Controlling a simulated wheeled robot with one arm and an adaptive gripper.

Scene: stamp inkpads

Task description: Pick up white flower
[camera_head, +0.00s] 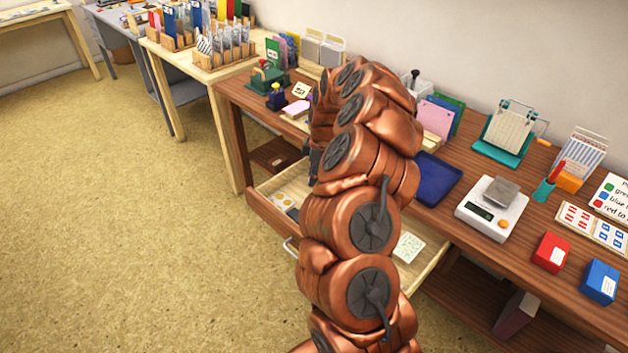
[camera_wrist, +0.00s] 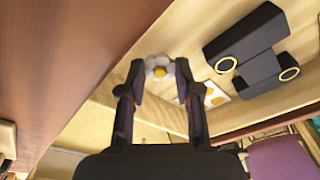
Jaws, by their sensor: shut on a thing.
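In the wrist view, the white flower (camera_wrist: 159,66) has pale petals around a yellow centre. It sits between the two dark fingertips of my gripper (camera_wrist: 160,74), which are shut on it from the left and right. The flower is over the pale wood inside of the open drawer (camera_wrist: 120,78); I cannot tell whether it still touches the wood. In the head view, my copper-coloured arm covers the gripper and the flower. The open drawer also shows there (camera_head: 432,262), below the table top.
Dark pieces with yellow rings (camera_wrist: 247,52) and a white card with yellow spots (camera_wrist: 213,95) lie in the drawer beside my gripper. A green-patterned card (camera_head: 408,246) lies in its right part. A blue tray (camera_head: 437,180) and a scale (camera_head: 491,208) stand on the table (camera_head: 420,222).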

